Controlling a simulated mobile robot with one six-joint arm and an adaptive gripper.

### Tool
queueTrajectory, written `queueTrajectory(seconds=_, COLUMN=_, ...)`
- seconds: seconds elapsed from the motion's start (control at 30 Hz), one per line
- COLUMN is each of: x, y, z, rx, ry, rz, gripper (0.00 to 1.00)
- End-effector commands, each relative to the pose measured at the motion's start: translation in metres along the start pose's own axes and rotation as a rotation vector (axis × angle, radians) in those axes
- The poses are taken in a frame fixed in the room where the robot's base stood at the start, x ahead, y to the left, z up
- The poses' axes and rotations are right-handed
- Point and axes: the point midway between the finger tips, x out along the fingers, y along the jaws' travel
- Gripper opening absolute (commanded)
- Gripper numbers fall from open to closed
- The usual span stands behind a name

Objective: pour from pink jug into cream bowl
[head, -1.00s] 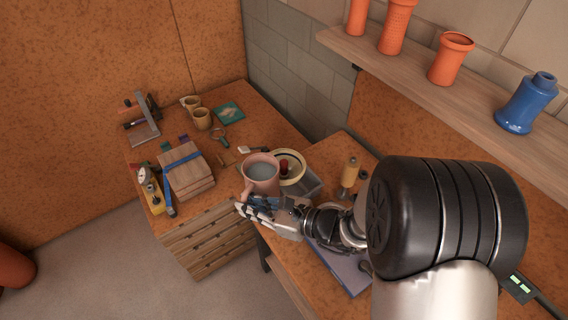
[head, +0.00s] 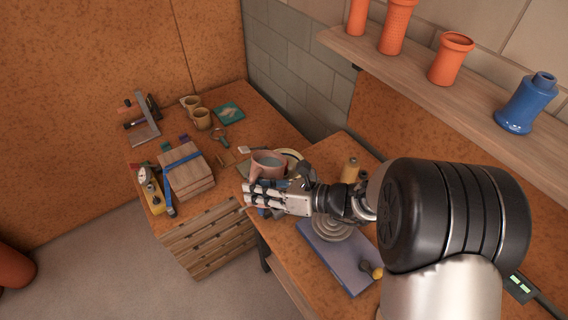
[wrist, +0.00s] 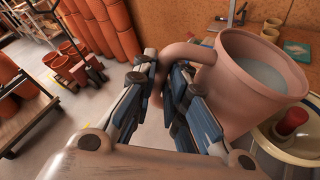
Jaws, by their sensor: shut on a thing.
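The pink jug (head: 268,163) is in my gripper (head: 262,194), which is shut on its handle. The jug's open top shows pale greyish contents in both views. In the wrist view the jug (wrist: 250,85) is right of my gripper's fingers (wrist: 158,85), tilted in the picture. The cream bowl (head: 292,157) is mostly hidden behind the jug in the head view. In the wrist view a cream bowl rim (wrist: 272,150) shows at the lower right, below the jug, with a red object (wrist: 291,122) in it.
A blue-grey board (head: 335,257) with a ringed grey disc (head: 333,228) lies right of my gripper. A tan bottle (head: 350,169) stands behind. Wooden blocks (head: 187,170), mugs (head: 201,118) and tools crowd the left bench. A shelf (head: 450,100) with vases hangs above.

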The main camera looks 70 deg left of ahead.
Motion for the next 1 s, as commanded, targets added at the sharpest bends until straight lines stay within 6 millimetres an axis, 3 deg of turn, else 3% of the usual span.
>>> queueTrajectory(seconds=0.13, x=-0.001, y=-0.008, z=0.004, rx=0.064, ry=-0.004, rz=0.021, gripper=0.0)
queueTrajectory(seconds=1.0, x=-0.004, y=-0.016, z=0.014, rx=0.16, ry=-0.004, rz=0.053, gripper=0.0)
